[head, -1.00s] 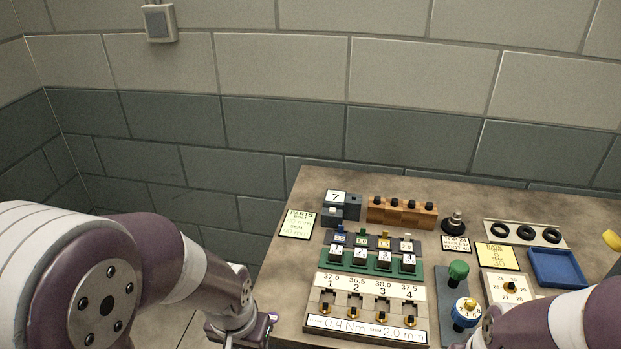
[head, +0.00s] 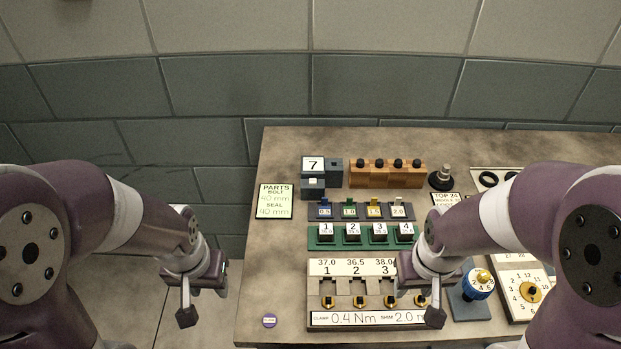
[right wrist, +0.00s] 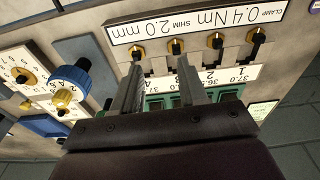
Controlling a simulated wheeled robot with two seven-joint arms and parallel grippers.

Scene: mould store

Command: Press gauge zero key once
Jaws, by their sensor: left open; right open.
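A dark block with a white display reading 7 (head: 313,164) stands at the back left of the table in the head view. A smaller dark block with a pale top piece (head: 313,183) sits in front of it; I cannot tell for sure whether this is the gauge zero key. My left gripper (head: 205,300) is open and empty, left of the table edge. My right gripper (head: 420,298) is open and empty over the numbered clamp board (head: 325,267), hiding its right end. In the right wrist view, the right gripper's fingers (right wrist: 160,68) point towards the board's dark pegs.
A purple disc (head: 269,320) lies at the table's front left. Behind the board are a green rack (head: 321,244), a wooden block with black knobs (head: 387,175) and a parts card (head: 275,201). A blue dial (head: 478,285) stands right of the right gripper.

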